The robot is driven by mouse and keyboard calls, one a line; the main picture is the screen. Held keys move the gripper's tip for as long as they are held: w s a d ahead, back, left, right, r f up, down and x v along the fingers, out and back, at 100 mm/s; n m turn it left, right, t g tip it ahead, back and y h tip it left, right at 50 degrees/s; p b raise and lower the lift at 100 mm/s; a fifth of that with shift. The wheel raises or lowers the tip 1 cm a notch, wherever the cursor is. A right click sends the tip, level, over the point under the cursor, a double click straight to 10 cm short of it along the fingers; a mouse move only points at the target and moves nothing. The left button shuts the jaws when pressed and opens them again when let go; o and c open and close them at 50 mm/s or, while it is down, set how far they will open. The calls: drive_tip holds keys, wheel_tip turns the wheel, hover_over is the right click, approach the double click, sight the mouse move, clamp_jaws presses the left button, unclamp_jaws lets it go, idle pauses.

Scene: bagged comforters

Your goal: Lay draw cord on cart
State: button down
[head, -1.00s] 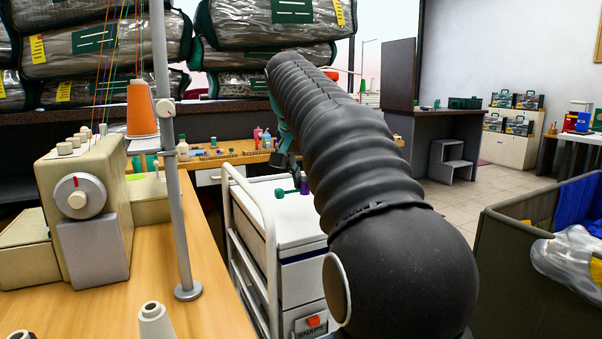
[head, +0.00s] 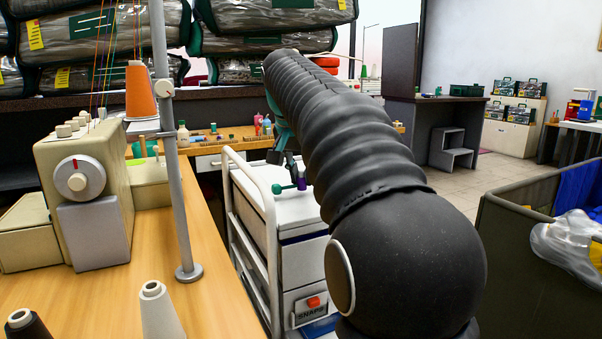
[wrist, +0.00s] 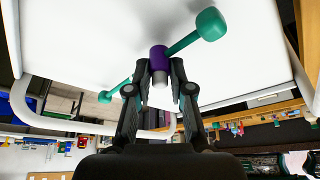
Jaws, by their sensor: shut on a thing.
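The draw cord has a purple toggle (wrist: 158,62) and teal cord with rounded ends (wrist: 209,25). My gripper (wrist: 160,88) is shut on the purple toggle, one finger on each side, in the wrist view. In the head view my gripper (head: 289,168) is partly hidden behind my dark arm, with the green end (head: 276,189) and purple toggle (head: 301,184) just below it. The cord is over the white top of the cart (head: 298,213); it also fills much of the wrist view (wrist: 90,40). I cannot tell whether the cord touches the top.
A wooden table with a sewing machine (head: 82,190), a grey pole (head: 178,200) and thread cones (head: 158,310) is left of the cart. A dark bin (head: 510,250) with bagged stuff stands at right. Bagged comforters (head: 110,45) are stacked behind. My arm hides much of the cart's right side.

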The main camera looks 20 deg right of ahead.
drive_tip(key=shift+f+b, duration=0.35)
drive_tip(key=shift+f, duration=0.2)
drive_tip(key=shift+c, duration=1.5)
unclamp_jaws()
drive_tip(key=shift+r, duration=0.15)
drive_tip(key=shift+p+v, duration=0.9)
drive_tip(key=shift+v, duration=0.2)
drive_tip(key=shift+w+d+v, duration=0.1)
drive_tip(key=shift+v, duration=0.9)
drive_tip(key=shift+w+d+v, duration=0.15)
drive_tip(key=shift+v, duration=0.85)
drive_tip(key=shift+r, duration=0.3)
